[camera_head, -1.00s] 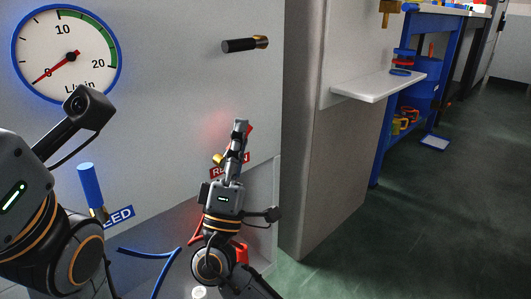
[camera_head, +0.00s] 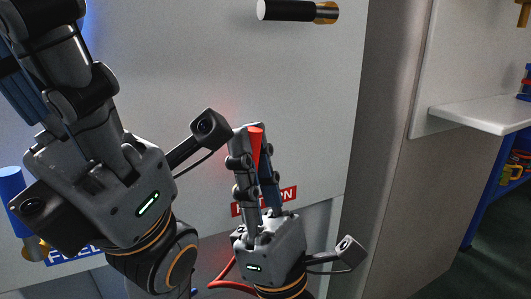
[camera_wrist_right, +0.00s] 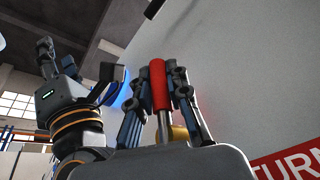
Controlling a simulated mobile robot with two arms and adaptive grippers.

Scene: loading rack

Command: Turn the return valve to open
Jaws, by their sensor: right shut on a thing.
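The return valve's red handle (camera_head: 255,143) points up above the red RETURN label (camera_head: 288,194) on the pale panel. My right gripper (camera_head: 256,150) is shut around the handle, one finger on each side. In the right wrist view the handle (camera_wrist_right: 159,84) stands between the fingers, with its metal stem and brass valve body (camera_wrist_right: 180,133) below. In the head view the gripper hides the valve body. My left gripper (camera_head: 45,55) is raised at the left, its fingers apart and holding nothing visible.
A blue-handled valve (camera_head: 13,190) is at the left above the partly hidden FEED label. A black-handled valve (camera_head: 290,11) sticks out above. A white shelf (camera_head: 485,115) projects at the right. A red hose (camera_head: 232,286) hangs below my right gripper.

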